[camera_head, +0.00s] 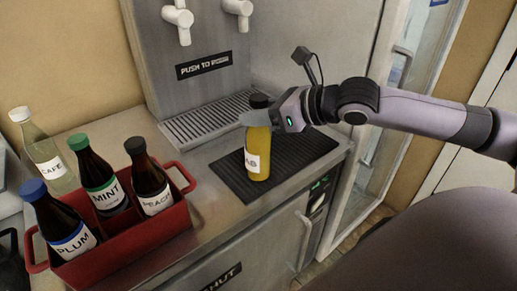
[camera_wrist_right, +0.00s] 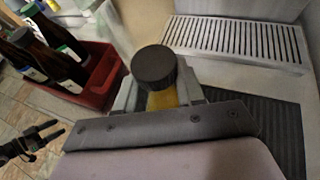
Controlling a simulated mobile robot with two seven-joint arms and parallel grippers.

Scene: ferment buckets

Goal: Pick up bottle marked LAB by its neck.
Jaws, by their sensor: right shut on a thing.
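The bottle marked LAB (camera_head: 257,161) is filled with yellow liquid and has a black cap. It stands upright on the black ribbed mat, its label partly turned so only the last letters show. My right gripper (camera_head: 257,117) comes in from the right and is shut on the bottle's neck, just below the cap. In the right wrist view the cap (camera_wrist_right: 154,67) sits between the fingers, with yellow glass (camera_wrist_right: 162,99) under it. A dark two-pronged shape at the lower left of that view looks like my left gripper (camera_wrist_right: 52,131), prongs apart, empty, away from the bottle.
A red crate (camera_head: 130,247) at the left holds bottles marked PLUM (camera_head: 68,240), MINT (camera_head: 108,198) and PEACH (camera_head: 155,203). A clear CAFE bottle (camera_head: 54,172) stands behind it. A drip tray (camera_head: 209,117) lies behind the black mat (camera_head: 300,155), which has free room.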

